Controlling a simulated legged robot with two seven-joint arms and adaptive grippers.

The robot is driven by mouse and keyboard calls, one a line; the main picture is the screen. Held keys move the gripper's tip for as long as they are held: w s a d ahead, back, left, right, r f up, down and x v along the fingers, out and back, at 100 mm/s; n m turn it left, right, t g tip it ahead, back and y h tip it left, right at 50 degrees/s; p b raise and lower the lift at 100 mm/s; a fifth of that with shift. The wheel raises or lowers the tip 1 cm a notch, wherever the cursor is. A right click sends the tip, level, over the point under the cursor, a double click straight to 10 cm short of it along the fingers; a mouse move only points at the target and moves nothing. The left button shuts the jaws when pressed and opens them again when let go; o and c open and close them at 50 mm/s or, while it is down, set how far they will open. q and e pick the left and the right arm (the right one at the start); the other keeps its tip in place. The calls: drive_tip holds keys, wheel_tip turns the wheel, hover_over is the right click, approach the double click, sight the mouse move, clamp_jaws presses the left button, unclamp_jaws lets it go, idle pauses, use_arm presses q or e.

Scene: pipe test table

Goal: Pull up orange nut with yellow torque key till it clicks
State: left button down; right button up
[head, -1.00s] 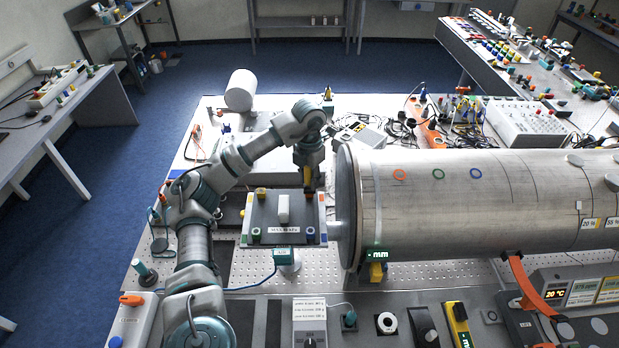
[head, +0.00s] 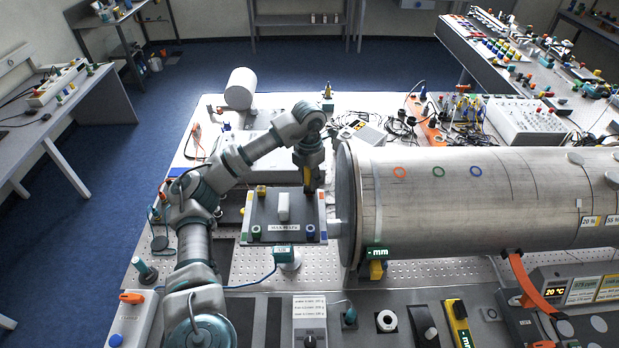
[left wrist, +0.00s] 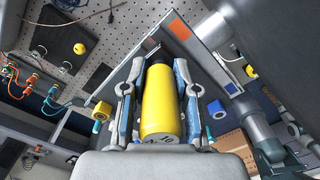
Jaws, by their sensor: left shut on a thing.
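The yellow torque key (left wrist: 160,100) is a thick yellow cylinder in the left wrist view, with a dark far end. My left gripper (head: 309,178) is shut on it, one finger on each side, over the far right corner of the max plate (head: 268,219). An orange mark (left wrist: 180,29) shows on the plate's edge near the key's far end. The orange nut itself is not visible; the key and gripper cover that corner. I cannot tell whether the key touches the nut. My right gripper is not in view.
The plate also carries a yellow nut (head: 261,191), a green nut (head: 255,233), a blue nut (head: 310,231) and a white post (head: 283,207). A large metal pipe (head: 480,200) lies close to the right. A small teal-labelled device (head: 286,253) stands in front.

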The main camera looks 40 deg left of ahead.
use_arm(q)
drive_tip(key=shift+m, duration=0.4)
drive_tip(key=shift+n+p, duration=0.3)
drive_tip(key=shift+p, duration=0.1)
drive_tip(key=shift+r, duration=0.1)
drive_tip(key=shift+r+p, duration=0.3)
drive_tip(key=shift+r, duration=1.7)
